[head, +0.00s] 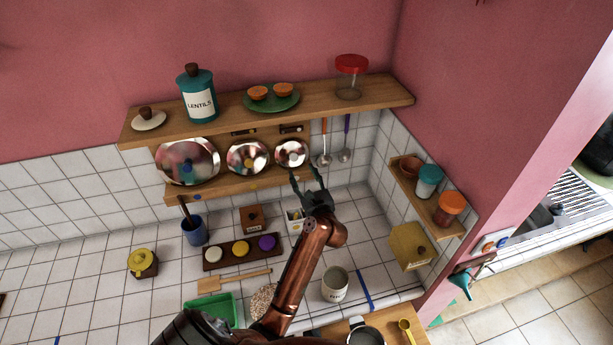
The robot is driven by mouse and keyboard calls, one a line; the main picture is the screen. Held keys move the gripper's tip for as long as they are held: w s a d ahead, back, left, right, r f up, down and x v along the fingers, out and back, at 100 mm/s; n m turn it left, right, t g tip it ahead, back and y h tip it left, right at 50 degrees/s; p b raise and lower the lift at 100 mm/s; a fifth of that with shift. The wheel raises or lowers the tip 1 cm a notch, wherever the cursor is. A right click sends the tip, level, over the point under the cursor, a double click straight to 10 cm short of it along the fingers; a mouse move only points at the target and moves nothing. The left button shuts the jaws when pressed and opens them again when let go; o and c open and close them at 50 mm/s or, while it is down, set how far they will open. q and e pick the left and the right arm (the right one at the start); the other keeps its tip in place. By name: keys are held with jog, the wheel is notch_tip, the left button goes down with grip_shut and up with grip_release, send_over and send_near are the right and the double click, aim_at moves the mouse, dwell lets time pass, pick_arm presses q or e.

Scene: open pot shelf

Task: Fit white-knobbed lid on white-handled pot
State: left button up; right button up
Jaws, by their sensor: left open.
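Three shiny metal lids stand upright in a row on the lower wooden shelf. The rightmost, smallest lid (291,153) has a pale knob that looks white. My left gripper (304,176) is open and empty, just below and slightly right of that lid, with its fingers pointing up toward the shelf. I cannot tell whether a finger touches the lid. A metal pot (366,337) is partly in view on a wooden surface at the bottom edge; its handle colour cannot be made out. My right gripper is not in view.
Ladles (324,158) hang close to the right. A white box (294,220) stands under the gripper. A white cup (335,284) is on the tiled counter.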

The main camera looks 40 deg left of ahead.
aim_at(294, 158)
pick_arm(q)
jog(key=p+x, duration=0.1)
jog(key=x, duration=0.5)
jog(key=shift+a+r+p, duration=0.2)
jog(key=shift+a+p, duration=0.1)
jog(key=shift+p, duration=0.1)
jog(key=shift+w+a, duration=0.2)
jog(key=shift+a, duration=0.15)
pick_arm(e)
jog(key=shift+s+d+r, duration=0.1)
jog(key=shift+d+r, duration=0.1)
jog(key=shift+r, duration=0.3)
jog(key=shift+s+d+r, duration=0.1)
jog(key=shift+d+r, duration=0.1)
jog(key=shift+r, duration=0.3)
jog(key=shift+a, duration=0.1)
pick_arm(q)
jog(key=c, duration=0.5)
grip_shut()
jog(key=shift+c, duration=0.8)
grip_release()
grip_shut()
